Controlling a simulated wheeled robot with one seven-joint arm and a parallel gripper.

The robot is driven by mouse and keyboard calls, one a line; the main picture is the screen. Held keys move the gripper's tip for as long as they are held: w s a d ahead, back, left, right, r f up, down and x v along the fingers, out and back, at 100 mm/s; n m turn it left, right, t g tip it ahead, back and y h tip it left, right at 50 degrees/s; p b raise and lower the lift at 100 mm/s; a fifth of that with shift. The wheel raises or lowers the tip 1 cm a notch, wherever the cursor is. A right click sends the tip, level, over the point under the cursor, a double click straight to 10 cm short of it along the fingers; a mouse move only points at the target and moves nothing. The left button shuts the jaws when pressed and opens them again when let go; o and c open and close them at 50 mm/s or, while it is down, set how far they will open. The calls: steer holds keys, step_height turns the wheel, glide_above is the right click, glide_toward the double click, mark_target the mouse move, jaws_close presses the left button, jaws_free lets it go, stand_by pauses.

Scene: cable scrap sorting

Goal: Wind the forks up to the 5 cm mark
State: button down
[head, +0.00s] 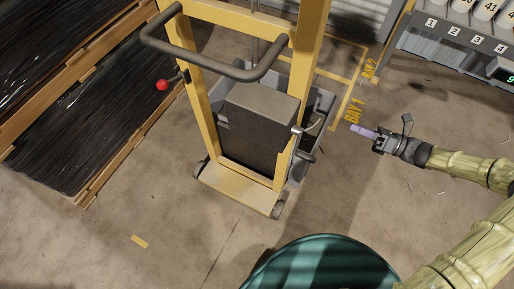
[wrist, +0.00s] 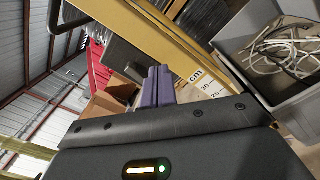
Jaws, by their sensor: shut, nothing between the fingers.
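The yellow hand lifter (head: 310,50) stands in the middle of the head view, with a dark handlebar (head: 215,66) and a dark grey box on its frame. A red knob (head: 162,85) sticks out at its left side. The forks cannot be made out. In the wrist view a pale cm scale (wrist: 205,88) shows beside a yellow post (wrist: 150,38), with 30 and 25 legible; the 5 mark and any pointer are not visible. My gripper (head: 354,129) is right of the lifter, apart from it. Its lilac fingers (wrist: 158,84) are shut and empty.
A grey bin with pale cables (wrist: 285,60) is at the wrist view's right. Black-wrapped pallets (head: 70,110) stand left of the lifter. A teal round drum (head: 320,265) is in front. A numbered rack (head: 430,50) stands at the back right. Floor right of the lifter is mostly clear.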

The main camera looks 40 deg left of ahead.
steer(key=s+d+f+m+b, duration=0.3)
steer(key=s+f+m, duration=0.4)
steer(key=m, duration=0.5)
steer(key=shift+s+f+t, duration=0.15)
steer(key=shift+s+t, duration=0.05)
steer(key=shift+t, duration=0.1)
steer(key=shift+a+b, duration=0.2)
steer(key=shift+b, duration=0.1)
steer(key=x, duration=0.8)
steer(key=shift+s+a, duration=0.15)
steer(key=shift+a, duration=0.2)
steer(key=shift+s+p, duration=0.1)
steer(key=shift+p, duration=0.6)
stand_by(0.4)
steer(key=shift+p, duration=0.4)
